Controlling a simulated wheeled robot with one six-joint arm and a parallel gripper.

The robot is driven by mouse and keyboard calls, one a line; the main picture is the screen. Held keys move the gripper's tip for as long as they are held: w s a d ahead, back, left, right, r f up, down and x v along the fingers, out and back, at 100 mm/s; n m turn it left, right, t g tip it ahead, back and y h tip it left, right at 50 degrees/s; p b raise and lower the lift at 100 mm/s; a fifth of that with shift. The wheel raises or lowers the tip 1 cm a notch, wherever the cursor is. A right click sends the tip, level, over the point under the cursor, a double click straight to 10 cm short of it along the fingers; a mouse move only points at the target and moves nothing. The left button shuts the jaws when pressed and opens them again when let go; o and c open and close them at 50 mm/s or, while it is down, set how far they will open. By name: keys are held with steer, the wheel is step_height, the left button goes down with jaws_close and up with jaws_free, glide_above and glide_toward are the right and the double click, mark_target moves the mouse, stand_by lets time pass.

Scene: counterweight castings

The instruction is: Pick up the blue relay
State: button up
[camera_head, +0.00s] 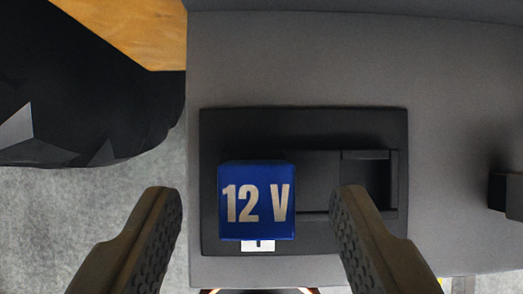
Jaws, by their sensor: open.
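The blue relay (257,200) is a box marked "12 V" in pale letters. It sits at the left end of a black recessed panel (300,127), with a small white label (258,246) just below it. My gripper (252,205) is open, with one finger left of the relay and the other to its right. Neither finger appears to touch the relay.
The panel is set in a dark grey surface (450,80). An empty slot (366,180) lies right of the relay. A black object (506,194) is at the right edge. A black shape (80,100), orange wood (140,30) and grey floor (100,205) are at left.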

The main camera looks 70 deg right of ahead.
mark_target(257, 198)
steer(key=x, duration=0.3)
steer(key=shift+r, duration=0.1)
steer(key=c, duration=1.1)
steer(key=shift+r, duration=0.1)
